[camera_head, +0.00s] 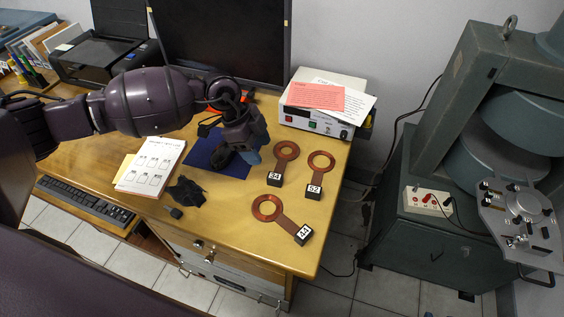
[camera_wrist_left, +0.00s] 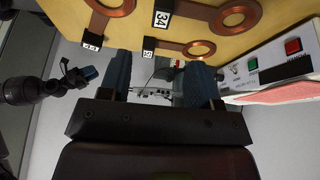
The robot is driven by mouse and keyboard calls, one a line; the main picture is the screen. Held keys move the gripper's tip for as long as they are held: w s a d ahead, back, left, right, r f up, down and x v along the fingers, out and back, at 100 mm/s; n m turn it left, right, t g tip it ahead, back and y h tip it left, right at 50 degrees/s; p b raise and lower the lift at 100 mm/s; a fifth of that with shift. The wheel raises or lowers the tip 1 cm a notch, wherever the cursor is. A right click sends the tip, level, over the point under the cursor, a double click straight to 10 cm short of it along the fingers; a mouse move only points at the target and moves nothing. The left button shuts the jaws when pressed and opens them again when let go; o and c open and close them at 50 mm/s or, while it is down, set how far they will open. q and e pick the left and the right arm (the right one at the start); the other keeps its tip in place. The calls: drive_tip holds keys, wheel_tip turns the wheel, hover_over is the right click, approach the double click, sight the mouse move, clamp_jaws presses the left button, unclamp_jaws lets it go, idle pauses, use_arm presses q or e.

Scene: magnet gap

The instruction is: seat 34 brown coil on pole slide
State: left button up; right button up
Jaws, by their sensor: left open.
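The 34 coil (camera_head: 287,151), a flat copper-brown ring with a handle and a black block marked 34, lies on the desk. It also shows in the left wrist view (camera_wrist_left: 240,15). My left gripper (camera_head: 247,152) is open and empty, above the desk just left of this coil; its fingers (camera_wrist_left: 160,82) stand apart in the wrist view. A grey plate with a round part and knobs (camera_head: 524,205) juts from the magnet at the right; I cannot tell if it is the pole slide. A dark gripper with a blue tip, apparently my right (camera_wrist_left: 82,76), shows at the wrist view's left.
Similar coils 52 (camera_head: 321,160) and 44 (camera_head: 267,208) lie near coil 34. A power supply (camera_head: 322,121) with papers stands behind them. A floor gap separates desk and magnet (camera_head: 437,240).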

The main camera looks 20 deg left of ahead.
sight(275, 176)
use_arm(q)
drive_tip(key=x, duration=0.3)
drive_tip(key=b+x, duration=0.1)
drive_tip(key=shift+w+a+f, duration=0.1)
drive_tip(key=shift+a+f, duration=0.05)
drive_tip(key=shift+f, duration=0.15)
drive_tip(key=shift+b+x, duration=1)
drive_tip(key=shift+x, duration=2.1)
drive_tip(key=shift+r, duration=0.1)
use_arm(e)
drive_tip(key=f, duration=0.2)
drive_tip(key=shift+s+a+f, duration=0.15)
drive_tip(key=shift+s+f, duration=0.05)
drive_tip(key=shift+f, duration=0.15)
use_arm(q)
drive_tip(key=c, duration=1)
use_arm(e)
drive_tip(key=shift+s+d+f+g, duration=0.1)
drive_tip(key=shift+s+d+g, duration=0.1)
drive_tip(key=shift+g, duration=0.1)
use_arm(q)
drive_tip(key=shift+r, duration=0.1)
